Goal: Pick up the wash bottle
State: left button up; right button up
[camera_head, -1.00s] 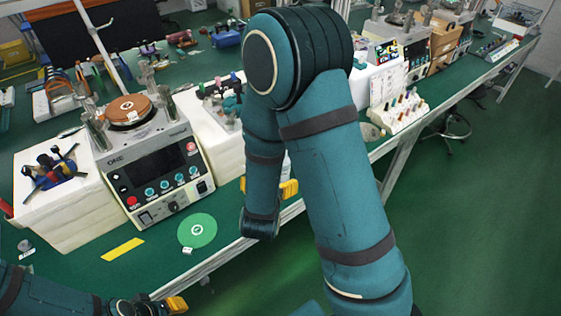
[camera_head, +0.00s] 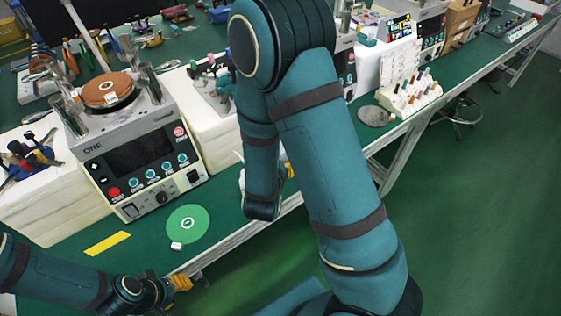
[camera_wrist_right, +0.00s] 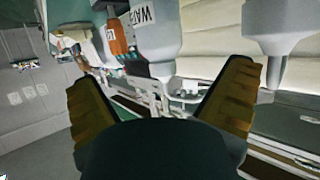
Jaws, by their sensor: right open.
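The wash bottle (camera_wrist_right: 152,40), pale grey-white with a black-lettered "WAT..." label, shows in the right wrist view. It is at the top centre, beyond and between the fingers of my right gripper (camera_wrist_right: 165,76). Those fingers are open and spread wide; I see no contact with the bottle. In the head view my right forearm hides most of that gripper (camera_head: 290,171), and I cannot make out the bottle clearly there. My left gripper (camera_head: 182,284) is low at the table's front edge, with only its yellow fingertips showing; its opening is unclear.
An orange-brown bottle (camera_wrist_right: 116,38) stands beside the wash bottle. The lapping machine (camera_head: 140,150), a green disc (camera_head: 187,224) and a yellow strip (camera_head: 107,243) are left of my right arm. A white rack (camera_head: 410,95) stands to its right. Green floor is open at right.

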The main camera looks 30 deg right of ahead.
jog(key=f+b+x, duration=0.1)
jog(key=x, duration=0.7)
jog(key=shift+s+a, duration=0.1)
jog(key=shift+s, duration=0.05)
jog(key=shift+r, duration=0.1)
jog(key=c, duration=1.4)
